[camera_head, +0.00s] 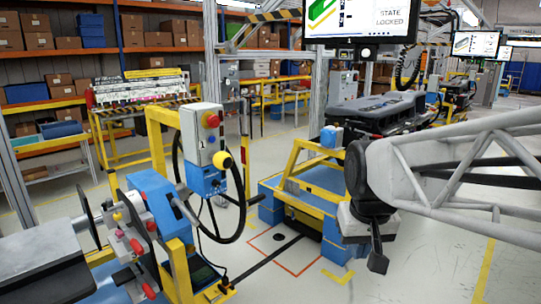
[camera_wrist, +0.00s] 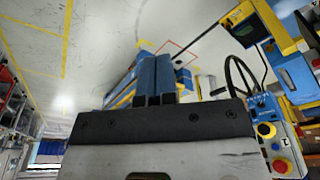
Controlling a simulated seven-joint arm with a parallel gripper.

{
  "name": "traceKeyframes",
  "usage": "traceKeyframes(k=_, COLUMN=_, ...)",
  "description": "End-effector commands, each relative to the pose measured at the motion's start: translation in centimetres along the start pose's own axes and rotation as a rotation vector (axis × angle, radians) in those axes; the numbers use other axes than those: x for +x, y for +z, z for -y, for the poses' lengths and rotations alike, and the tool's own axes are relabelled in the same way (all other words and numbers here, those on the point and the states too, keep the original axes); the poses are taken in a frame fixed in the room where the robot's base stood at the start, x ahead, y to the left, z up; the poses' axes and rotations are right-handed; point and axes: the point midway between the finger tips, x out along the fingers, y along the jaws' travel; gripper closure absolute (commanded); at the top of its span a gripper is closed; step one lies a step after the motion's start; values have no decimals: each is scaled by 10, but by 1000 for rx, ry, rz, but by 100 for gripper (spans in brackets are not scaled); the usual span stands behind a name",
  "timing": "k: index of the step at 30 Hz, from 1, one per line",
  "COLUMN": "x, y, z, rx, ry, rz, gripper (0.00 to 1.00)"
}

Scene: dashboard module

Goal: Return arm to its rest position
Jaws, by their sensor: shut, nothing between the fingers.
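My gripper (camera_head: 377,262) hangs at the end of my grey lattice arm on the right of the head view, pointing down over the open floor. In the wrist view my gripper (camera_wrist: 155,75) shows two blue fingers side by side, closed together with nothing between them. It is apart from the nearby equipment. A black dashboard module (camera_head: 375,110) sits behind my arm in the head view, and my arm hides part of the area below it.
A control box (camera_head: 204,145) with red and yellow buttons stands left of my gripper, beside a dark wheel. A blue and yellow stand (camera_head: 305,185) is just behind my gripper. A screen (camera_head: 360,20) reads "STATE LOCKED". The floor at the front right is clear.

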Motion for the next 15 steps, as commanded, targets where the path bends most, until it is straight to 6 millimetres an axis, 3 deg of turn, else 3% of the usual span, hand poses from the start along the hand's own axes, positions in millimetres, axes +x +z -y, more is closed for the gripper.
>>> traceKeyframes(k=9, x=16, y=80, z=-10, rx=31, ry=6, rz=-27, gripper=100)
traceKeyframes(k=15, x=27, y=113, z=-12, rx=44, ry=9, rz=-37, gripper=100)
